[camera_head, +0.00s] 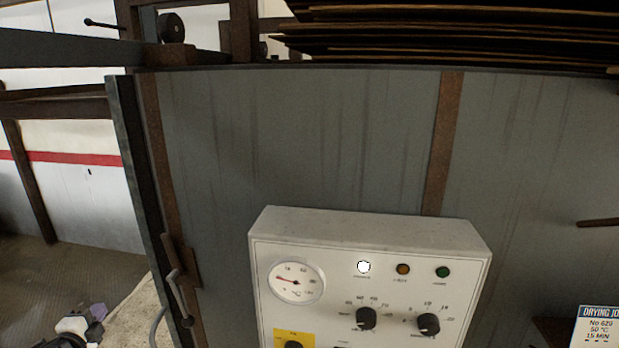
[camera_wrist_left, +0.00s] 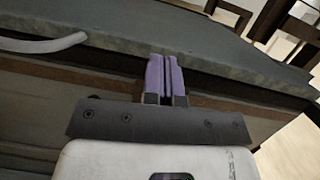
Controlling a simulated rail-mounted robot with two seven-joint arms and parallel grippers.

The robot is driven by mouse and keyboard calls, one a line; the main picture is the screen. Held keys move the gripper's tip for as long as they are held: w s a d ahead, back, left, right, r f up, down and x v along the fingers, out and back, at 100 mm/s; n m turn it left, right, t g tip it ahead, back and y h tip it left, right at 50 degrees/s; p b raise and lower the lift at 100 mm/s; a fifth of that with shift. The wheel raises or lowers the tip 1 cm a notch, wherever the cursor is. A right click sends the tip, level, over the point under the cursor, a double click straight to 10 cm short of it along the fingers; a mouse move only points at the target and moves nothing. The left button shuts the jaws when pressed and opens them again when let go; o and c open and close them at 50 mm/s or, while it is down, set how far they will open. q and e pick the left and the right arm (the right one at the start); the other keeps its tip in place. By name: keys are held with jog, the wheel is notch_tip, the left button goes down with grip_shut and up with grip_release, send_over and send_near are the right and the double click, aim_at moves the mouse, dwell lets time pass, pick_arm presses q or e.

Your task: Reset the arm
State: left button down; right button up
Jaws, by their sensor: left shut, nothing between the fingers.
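My left gripper (camera_head: 97,312) shows at the lower left corner of the head view, low beside the grey cabinet's left edge. Its purple fingers (camera_wrist_left: 164,78) are side by side and closed in the left wrist view, with nothing between them. The edge of a grey panel lies behind the fingers in that view; I cannot tell how far away it is. My right gripper is in neither view.
A white control box (camera_head: 370,228) with a dial, lamps and knobs is on the grey cabinet front (camera_head: 300,140). A latch handle (camera_head: 177,290) is at the cabinet's left edge. Dark sheets (camera_head: 450,35) are stacked on top. A drying job card (camera_head: 597,327) is at lower right. Floor shows at left.

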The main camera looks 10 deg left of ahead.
pick_arm(q)
jog(key=s+d+r+n+g+y, duration=0.2)
jog(key=s+d+n+g+y, duration=0.35)
jog(key=d+n, duration=0.35)
jog(key=s+d+f+g+h, duration=0.1)
jog(key=s+d+f+h, duration=0.3)
jog(key=d, duration=0.4)
jog(key=s+d+f+n+g+h, duration=0.1)
jog(key=s+d+f, duration=0.3)
jog(key=s+d, duration=0.35)
jog(key=s+d+f+g+h, duration=0.1)
jog(key=s+d+f+h, duration=0.25)
jog(key=d, duration=0.55)
jog(key=s+d+f+n+g+h, duration=0.15)
jog(key=s+d+f, duration=0.3)
jog(key=s, duration=0.45)
jog(key=s+d+f+n+g, duration=0.1)
jog(key=s+d+f+g, duration=0.3)
jog(key=s, duration=0.4)
jog(key=w+p+v, duration=0.2)
jog(key=p+v, duration=1.1)
jog(key=p, duration=0.1)
jog(key=shift+a+r+t+p, duration=0.35)
jog(key=shift+a+t+p, duration=0.05)
